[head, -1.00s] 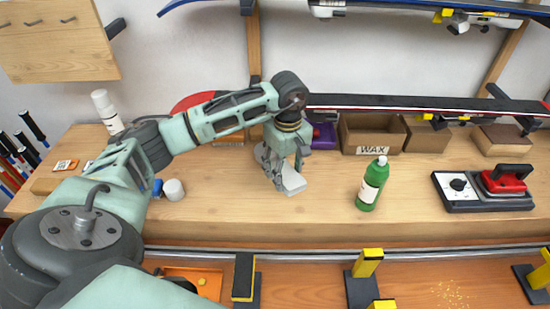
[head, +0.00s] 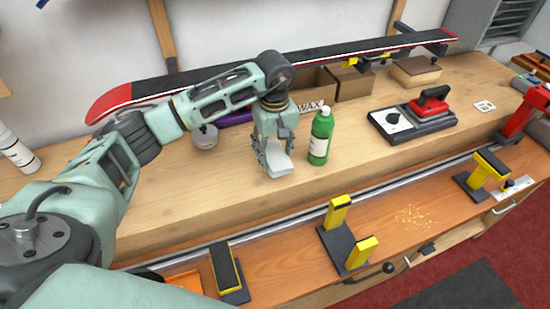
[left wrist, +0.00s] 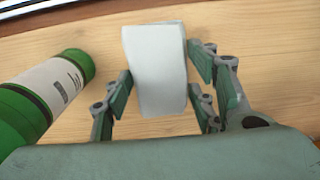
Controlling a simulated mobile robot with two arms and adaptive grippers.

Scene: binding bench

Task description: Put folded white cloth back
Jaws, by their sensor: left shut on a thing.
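The folded white cloth (head: 280,163) is between the fingers of my left gripper (head: 275,150), over the wooden bench top. In the left wrist view the cloth (left wrist: 155,68) is a pale block, and the fingers of my left gripper (left wrist: 160,95) close on both its sides. I cannot tell whether the cloth touches the bench. A green bottle (head: 320,138) stands upright just right of the gripper. My right gripper is not in view.
A box marked WAX (head: 312,88) is behind the gripper. A waxing iron on its base (head: 395,125) stands to the right. Yellow-and-black vise supports (head: 337,212) stand along the lower front ledge. The bench between bottle and iron has some free room.

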